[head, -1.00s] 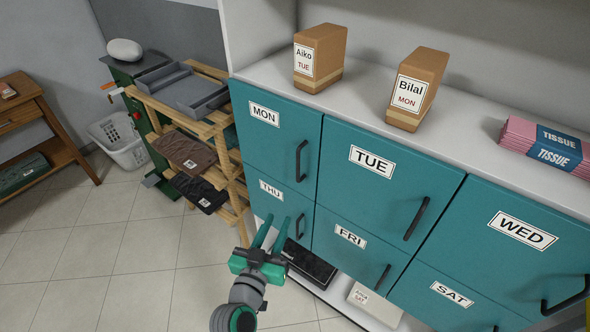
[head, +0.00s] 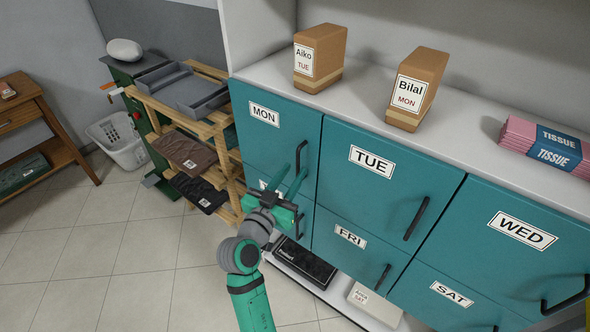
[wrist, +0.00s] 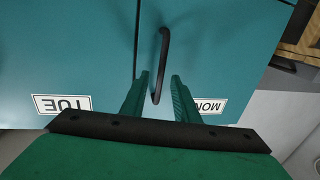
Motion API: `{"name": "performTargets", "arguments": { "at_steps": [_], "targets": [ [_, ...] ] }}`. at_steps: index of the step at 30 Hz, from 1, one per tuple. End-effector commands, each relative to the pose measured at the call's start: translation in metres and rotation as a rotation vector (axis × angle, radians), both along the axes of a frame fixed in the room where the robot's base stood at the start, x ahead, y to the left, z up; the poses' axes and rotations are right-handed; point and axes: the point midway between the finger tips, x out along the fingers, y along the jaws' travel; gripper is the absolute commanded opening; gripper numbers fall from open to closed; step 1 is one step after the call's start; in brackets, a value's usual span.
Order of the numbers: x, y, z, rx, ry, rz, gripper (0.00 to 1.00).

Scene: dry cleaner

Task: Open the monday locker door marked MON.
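The teal MON locker door (head: 265,145) is closed at the upper left of the locker block, with a white MON label and a black vertical handle (head: 299,155) near its right edge. My gripper (head: 292,170) is open and empty in front of the door's lower part, its fingers pointing up at the handle. In the wrist view, which is upside down, the handle (wrist: 163,60) lines up between my two spread fingers (wrist: 160,77). I cannot tell whether the fingertips reach past the bar. My gripper partly hides the THU label below.
The closed TUE door (head: 375,180) adjoins on the right. Paper bags for Aiko (head: 325,55) and Bilal (head: 425,80) stand on the shelf above, with tissue packs (head: 545,145). A wooden rack (head: 200,130) stands close on the left. The tiled floor at front left is clear.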

Motion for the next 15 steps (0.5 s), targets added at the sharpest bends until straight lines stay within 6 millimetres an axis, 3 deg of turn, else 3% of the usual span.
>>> {"name": "performTargets", "arguments": {
  "at_steps": [6,15],
  "targets": [
    [0.018,-0.008,0.000,-0.001,0.000,0.000,0.28],
    [0.020,-0.010,0.000,0.000,0.000,0.000,0.28]
  ]
}}
